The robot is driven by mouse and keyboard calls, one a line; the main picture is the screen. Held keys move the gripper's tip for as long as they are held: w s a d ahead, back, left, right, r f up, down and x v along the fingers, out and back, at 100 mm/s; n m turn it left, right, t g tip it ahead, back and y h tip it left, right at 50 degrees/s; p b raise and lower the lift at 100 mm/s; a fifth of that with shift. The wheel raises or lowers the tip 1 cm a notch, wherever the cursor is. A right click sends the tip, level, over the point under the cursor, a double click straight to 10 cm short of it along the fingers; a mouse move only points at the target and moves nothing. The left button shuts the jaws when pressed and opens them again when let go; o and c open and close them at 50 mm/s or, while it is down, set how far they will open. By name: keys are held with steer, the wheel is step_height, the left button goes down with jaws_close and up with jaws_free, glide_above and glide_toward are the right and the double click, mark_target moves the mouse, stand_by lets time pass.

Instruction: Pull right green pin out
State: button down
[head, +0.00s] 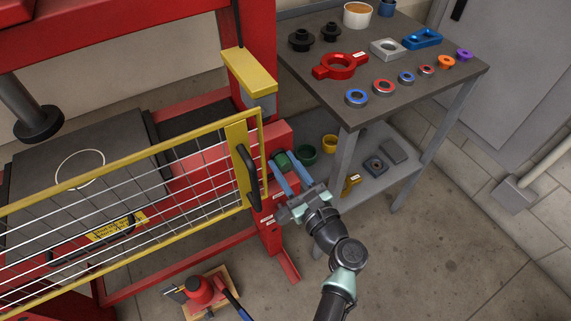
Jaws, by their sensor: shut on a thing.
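The gripper is shut on the green pin. The fingers hide part of the pin. I cannot tell how deep the pin sits in the frame.
A yellow mesh guard (236,128) with a black handle (247,176) stands close left of my gripper. A grey table (345,97) with rings and parts is at the upper right, its lower shelf holding green and yellow cups. The floor at lower right is clear.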

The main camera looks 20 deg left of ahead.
stand_by(0.8)
steer(key=p+v, duration=0.3)
steer(key=v, duration=0.4)
steer(key=shift+d+f, duration=0.1)
steer(key=c, duration=0.5)
jaws_free()
steer(key=p+v, duration=0.1)
steer(key=v, duration=1.2)
